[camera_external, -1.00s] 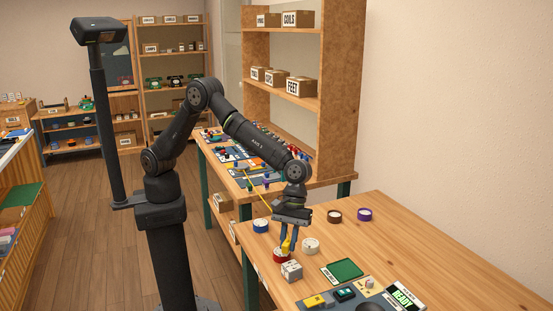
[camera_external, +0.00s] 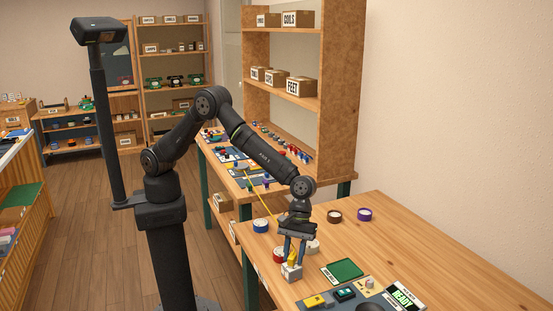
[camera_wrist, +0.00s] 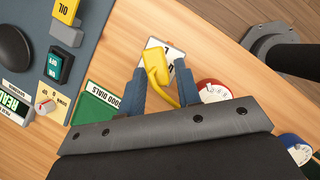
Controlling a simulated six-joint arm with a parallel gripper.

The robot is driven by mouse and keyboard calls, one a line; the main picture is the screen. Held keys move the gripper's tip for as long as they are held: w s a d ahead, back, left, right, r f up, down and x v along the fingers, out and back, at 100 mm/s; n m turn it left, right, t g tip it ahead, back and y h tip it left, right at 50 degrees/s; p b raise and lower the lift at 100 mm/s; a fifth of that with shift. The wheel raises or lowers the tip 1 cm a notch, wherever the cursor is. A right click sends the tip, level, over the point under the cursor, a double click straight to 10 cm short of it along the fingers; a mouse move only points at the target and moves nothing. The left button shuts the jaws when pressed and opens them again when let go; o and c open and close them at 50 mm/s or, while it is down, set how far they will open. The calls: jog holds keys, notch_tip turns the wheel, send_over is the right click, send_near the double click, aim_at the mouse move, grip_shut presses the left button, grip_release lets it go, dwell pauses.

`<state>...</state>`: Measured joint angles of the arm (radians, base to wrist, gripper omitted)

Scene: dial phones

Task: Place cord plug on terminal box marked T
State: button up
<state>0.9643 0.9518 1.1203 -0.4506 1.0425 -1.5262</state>
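The yellow cord plug (camera_wrist: 157,64) is between the two blue fingers of my gripper (camera_wrist: 161,72), which is shut on it. In the external view the plug (camera_external: 292,258) is right at the top of the small white terminal box (camera_external: 292,273); I cannot tell whether they touch. In the wrist view the plug covers much of the box's top (camera_wrist: 173,52) and its marking, so the letter is not clear. A yellow cord (camera_external: 261,198) runs from the plug back to the other table.
Red-rimmed (camera_external: 278,256), white (camera_external: 313,247), blue (camera_external: 261,226), brown (camera_external: 334,216) and purple (camera_external: 365,214) round pieces stand nearby. A green tray (camera_external: 344,270) and a button panel (camera_external: 345,294) lie to the right. The table's back right is clear.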

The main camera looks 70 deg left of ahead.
aim_at(292, 255)
jog(key=shift+o, duration=0.5)
jog(key=shift+r, duration=0.1)
jog(key=shift+w+r, duration=0.1)
jog(key=shift+r, duration=0.15)
jog(key=v, duration=1.1)
jog(key=shift+a+r, duration=0.15)
jog(key=shift+r, duration=0.15)
jog(key=x, duration=1.2)
jog(key=shift+f, duration=0.25)
notch_tip(292, 255, up, 3)
jog(key=shift+f, duration=0.2)
jog(key=shift+w+r, duration=0.1)
jog(key=shift+r, duration=0.6)
jog(key=shift+f, duration=0.1)
